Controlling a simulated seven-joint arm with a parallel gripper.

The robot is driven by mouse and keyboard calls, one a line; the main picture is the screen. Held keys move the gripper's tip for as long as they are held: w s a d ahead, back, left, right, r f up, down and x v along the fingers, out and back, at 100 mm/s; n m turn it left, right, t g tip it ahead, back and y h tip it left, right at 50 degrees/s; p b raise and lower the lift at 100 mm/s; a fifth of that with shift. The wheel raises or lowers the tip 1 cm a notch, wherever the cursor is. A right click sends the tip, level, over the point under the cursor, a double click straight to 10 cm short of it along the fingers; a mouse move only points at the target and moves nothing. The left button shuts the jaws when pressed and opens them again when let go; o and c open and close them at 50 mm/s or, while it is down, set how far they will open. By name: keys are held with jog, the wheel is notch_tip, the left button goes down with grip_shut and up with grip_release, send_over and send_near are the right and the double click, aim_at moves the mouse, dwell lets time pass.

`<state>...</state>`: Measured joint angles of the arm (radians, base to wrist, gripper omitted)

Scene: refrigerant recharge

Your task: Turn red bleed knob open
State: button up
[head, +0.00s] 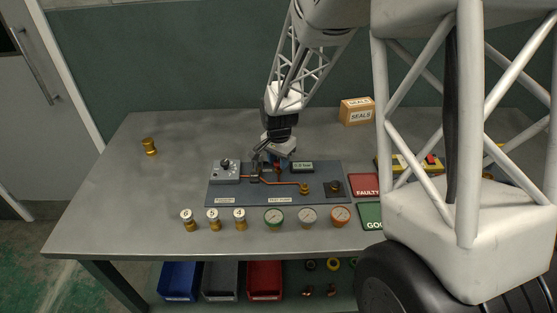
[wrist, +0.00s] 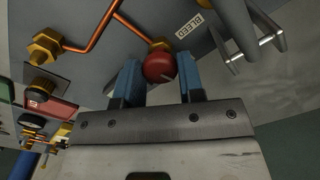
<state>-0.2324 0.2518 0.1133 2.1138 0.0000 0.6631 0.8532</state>
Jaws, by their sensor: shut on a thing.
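The red bleed knob (wrist: 159,67) shows in the wrist view on a brass fitting, beside a label reading BLEED (wrist: 195,24). My gripper (wrist: 159,76) has its two blue fingers on either side of the knob, shut on it. A copper pipe (wrist: 104,22) runs from the knob's fitting area to a brass fitting (wrist: 44,47). In the head view my gripper (head: 273,158) is over the back of the dark panel (head: 264,195), and it hides the knob there.
A grey box with a black knob (head: 225,170) and a display (head: 302,167) flank my gripper. Numbered brass cylinders (head: 213,220) and round gauges (head: 307,217) stand along the front. A SEALS box (head: 357,111) is behind right. The table's left side is mostly clear.

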jog(key=n, duration=1.1)
jog(key=shift+n, duration=2.3)
jog(key=o, duration=0.9)
jog(key=shift+r, duration=0.1)
jog(key=shift+r, duration=3.85)
